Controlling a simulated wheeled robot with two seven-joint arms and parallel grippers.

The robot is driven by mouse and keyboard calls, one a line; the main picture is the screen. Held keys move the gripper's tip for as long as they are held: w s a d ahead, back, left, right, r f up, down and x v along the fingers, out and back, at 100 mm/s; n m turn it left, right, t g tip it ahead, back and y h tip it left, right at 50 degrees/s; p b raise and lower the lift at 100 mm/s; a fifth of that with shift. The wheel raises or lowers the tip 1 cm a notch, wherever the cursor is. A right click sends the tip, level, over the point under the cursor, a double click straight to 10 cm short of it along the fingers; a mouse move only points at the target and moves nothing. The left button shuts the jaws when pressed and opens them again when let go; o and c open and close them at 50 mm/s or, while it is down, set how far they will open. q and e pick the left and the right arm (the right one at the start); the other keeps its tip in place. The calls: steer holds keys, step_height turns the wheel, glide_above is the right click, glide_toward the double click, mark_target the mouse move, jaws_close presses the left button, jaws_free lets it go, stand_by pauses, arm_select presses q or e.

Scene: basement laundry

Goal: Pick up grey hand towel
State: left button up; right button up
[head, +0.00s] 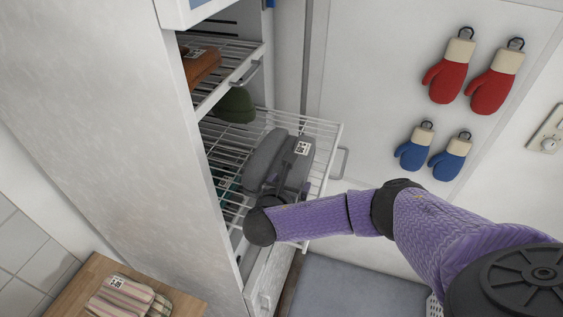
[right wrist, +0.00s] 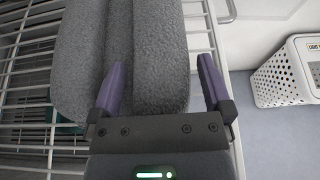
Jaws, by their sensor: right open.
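The grey hand towel (head: 264,155) lies folded on a pulled-out white wire shelf (head: 325,130) in the tall white cabinet, with a white tag on it. My right gripper (head: 277,186) is at the near end of the towel, partly hidden by my own wrist. In the right wrist view the right gripper (right wrist: 160,62) is open, with the grey towel (right wrist: 160,40) between and ahead of its two fingers. The towel also reaches out past the left finger. I cannot tell whether the fingers touch it. My left gripper is not in view.
A green knit hat (head: 237,106) sits behind the towel, and an orange-brown folded cloth (head: 201,66) is on the shelf above. Red mitts (head: 449,72) and blue mitts (head: 414,150) hang on the wall. A white basket (right wrist: 283,78) stands at the right.

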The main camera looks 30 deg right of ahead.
steer(key=c, duration=1.3)
